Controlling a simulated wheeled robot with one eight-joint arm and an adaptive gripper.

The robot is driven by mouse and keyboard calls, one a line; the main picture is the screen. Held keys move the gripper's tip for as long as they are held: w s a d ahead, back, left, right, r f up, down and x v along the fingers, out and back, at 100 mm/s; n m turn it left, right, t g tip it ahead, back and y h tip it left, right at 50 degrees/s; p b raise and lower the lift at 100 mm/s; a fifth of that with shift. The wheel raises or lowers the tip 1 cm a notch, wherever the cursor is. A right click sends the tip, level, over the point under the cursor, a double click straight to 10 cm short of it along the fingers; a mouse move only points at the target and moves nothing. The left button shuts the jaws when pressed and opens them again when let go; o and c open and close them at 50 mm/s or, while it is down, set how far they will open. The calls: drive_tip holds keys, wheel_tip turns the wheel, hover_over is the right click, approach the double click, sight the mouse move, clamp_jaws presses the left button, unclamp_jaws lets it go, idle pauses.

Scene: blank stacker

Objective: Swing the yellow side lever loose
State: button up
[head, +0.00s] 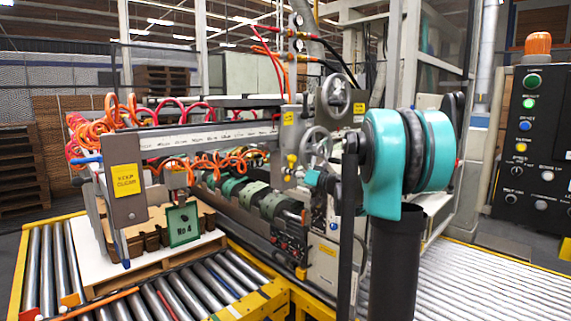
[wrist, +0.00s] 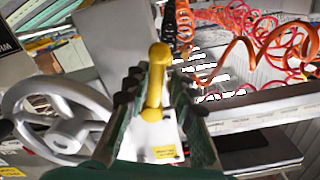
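The yellow side lever (wrist: 157,75) stands up between the two fingers of my gripper (wrist: 155,88) in the wrist view. It has a rounded knob on top and a round foot on a pale plate. The fingers are apart, with a gap on both sides of the lever, so the gripper is open around it. In the head view the lever (head: 291,161) is a small yellow knob on the machine's side, just left of my teal gripper (head: 312,178). The fingertips are too small to make out there.
A grey handwheel (wrist: 62,120) is close on the left in the wrist view. Orange coiled hoses (wrist: 262,50) hang at the right above a metal rail (wrist: 250,112). A roller conveyor (head: 200,285) with a loaded pallet lies left of the machine in the head view.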

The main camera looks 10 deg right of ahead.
wheel_tip(320, 180, up, 4)
drive_tip(key=s+a+m, duration=0.2)
drive_tip(key=a+m, duration=0.1)
drive_tip(key=m, duration=0.9)
drive_tip(key=v, duration=0.9)
drive_tip(key=shift+d, duration=0.3)
drive_tip(key=shift+w+a, duration=0.1)
drive_tip(key=s+a+f+n+g+h, duration=0.2)
drive_tip(key=s+a+f+n+g, duration=0.15)
drive_tip(key=s+f, duration=0.55)
drive_tip(key=s+a+f+n+g+h, duration=0.1)
drive_tip(key=s+a+f+n+g, duration=0.25)
drive_tip(key=f, duration=0.85)
drive_tip(key=s+d+f+n+g+h, duration=0.1)
drive_tip(key=s+d+f+h, duration=0.2)
drive_tip(key=s+f, duration=0.6)
drive_tip(key=s+d+f+n+g+h, duration=0.1)
drive_tip(key=s+d+f+h, duration=0.3)
drive_tip(key=s+f, duration=0.4)
drive_tip(key=s+g, duration=0.1)
drive_tip(key=s, duration=0.2)
drive_tip(key=shift+s+d+f+n+h, duration=0.25)
drive_tip(key=shift+d+f+n+h, duration=0.05)
drive_tip(key=shift+d+f+n, duration=0.1)
